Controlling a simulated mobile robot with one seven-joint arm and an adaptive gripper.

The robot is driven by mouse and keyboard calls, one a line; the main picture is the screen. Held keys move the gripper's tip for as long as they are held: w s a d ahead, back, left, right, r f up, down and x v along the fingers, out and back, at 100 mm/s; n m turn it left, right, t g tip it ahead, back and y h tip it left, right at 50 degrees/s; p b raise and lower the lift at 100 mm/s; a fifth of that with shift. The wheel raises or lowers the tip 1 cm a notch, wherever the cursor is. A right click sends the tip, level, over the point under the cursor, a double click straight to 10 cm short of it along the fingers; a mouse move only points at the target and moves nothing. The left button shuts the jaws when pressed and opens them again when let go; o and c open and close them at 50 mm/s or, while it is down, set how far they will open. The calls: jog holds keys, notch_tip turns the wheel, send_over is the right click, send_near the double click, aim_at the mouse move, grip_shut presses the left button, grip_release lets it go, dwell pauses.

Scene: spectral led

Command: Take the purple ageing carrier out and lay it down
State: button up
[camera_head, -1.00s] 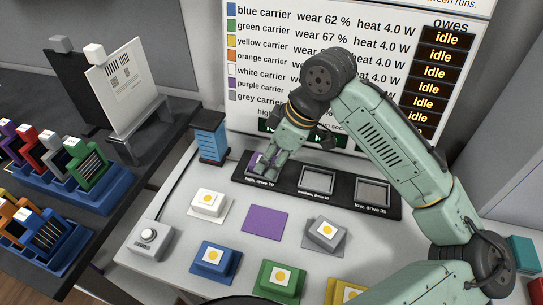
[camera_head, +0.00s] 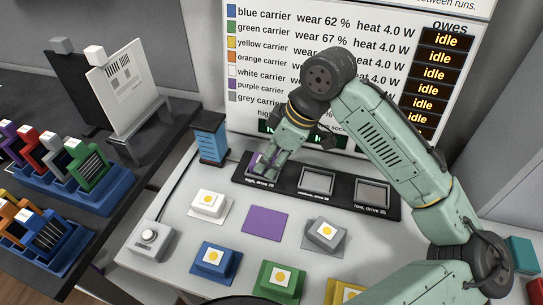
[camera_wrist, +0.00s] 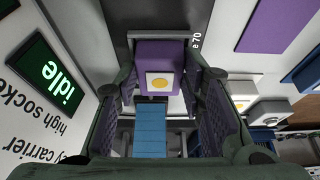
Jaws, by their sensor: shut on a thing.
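The purple carrier (camera_wrist: 172,54), a block with a white top and a yellow disc, is between my fingers in the wrist view. In the head view it is mostly hidden by my gripper (camera_head: 264,174), at the leftmost socket of the black rack (camera_head: 343,196). My gripper (camera_wrist: 166,92) is shut on it from above. I cannot tell whether it is seated or slightly raised. A flat, empty purple pad (camera_head: 265,220) lies on the table in front of the rack; it also shows in the wrist view (camera_wrist: 275,22).
The middle socket (camera_head: 317,181) and right socket (camera_head: 373,193) are empty. White (camera_head: 209,204), grey (camera_head: 325,234), blue (camera_head: 214,261), green (camera_head: 279,281) and yellow (camera_head: 345,292) carriers stand around the pad. A blue block stack (camera_head: 211,140) stands left of the rack. A wall board is close behind.

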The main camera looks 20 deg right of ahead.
aim_at(271, 162)
jog(key=shift+r+p, duration=1.1)
jog(key=shift+r, duration=0.25)
jog(key=shift+r+p, duration=0.45)
jog(key=shift+r, duration=0.05)
jog(key=shift+f, duration=0.1)
